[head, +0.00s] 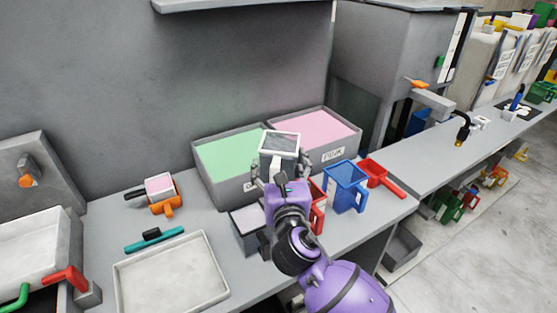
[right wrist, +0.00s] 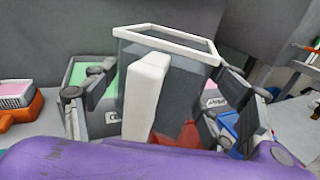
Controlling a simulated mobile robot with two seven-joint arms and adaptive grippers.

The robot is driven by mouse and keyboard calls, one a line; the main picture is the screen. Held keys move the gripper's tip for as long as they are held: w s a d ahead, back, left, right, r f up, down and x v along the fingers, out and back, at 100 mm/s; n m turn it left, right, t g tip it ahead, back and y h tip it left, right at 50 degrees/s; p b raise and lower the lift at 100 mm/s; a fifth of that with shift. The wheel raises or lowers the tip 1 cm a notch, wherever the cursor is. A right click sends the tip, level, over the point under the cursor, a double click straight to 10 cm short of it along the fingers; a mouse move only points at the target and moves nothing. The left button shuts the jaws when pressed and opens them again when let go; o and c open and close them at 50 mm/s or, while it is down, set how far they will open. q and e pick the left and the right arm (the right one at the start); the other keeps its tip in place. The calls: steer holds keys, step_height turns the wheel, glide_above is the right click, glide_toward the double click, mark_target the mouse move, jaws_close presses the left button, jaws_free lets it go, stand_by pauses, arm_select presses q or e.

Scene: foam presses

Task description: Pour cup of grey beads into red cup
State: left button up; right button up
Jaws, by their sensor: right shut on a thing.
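My right gripper (head: 281,170) is shut on a square cup (head: 280,143) with a white rim and grey contents. The cup also shows in the right wrist view (right wrist: 187,85), with its thick white handle toward me and a see-through grey wall. It is held up roughly upright, in front of the bins. The red cup (head: 318,207) stands on the counter to the right of my right arm, which hides much of it. Part of its red shows behind the held cup in the right wrist view (right wrist: 190,137). My left gripper is out of view.
A blue cup (head: 345,186) and a red scoop (head: 378,172) stand right of the red cup. Bins of green (head: 228,154) and pink (head: 318,130) beads stand behind.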

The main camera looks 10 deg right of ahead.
steer(key=shift+s+a+f+m, duration=0.1)
steer(key=shift+a+f+m, duration=0.05)
steer(key=shift+m, duration=0.25)
steer(key=shift+w+a+f+m, duration=0.1)
steer(key=shift+w+f+m, duration=0.1)
steer(key=shift+m, duration=0.2)
steer(key=shift+a+f+m+t, duration=0.2)
steer(key=shift+a+m+t, duration=0.15)
steer(key=shift+m, duration=0.55)
steer(key=m, duration=0.2)
steer(key=m+h, duration=0.1)
steer(key=shift+w+a+r+m+t, duration=0.1)
steer(key=shift+w+a+m+t, duration=0.05)
steer(key=shift+a+m+t, duration=0.15)
steer(key=m, duration=0.2)
steer(key=shift+m+t, duration=0.3)
steer(key=shift+t, duration=0.05)
steer(key=shift+f+h, duration=0.25)
steer(key=shift+h, duration=0.15)
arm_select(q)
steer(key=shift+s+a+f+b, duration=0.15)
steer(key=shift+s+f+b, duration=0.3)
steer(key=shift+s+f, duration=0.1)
arm_select(e)
steer(key=shift+m, duration=0.3)
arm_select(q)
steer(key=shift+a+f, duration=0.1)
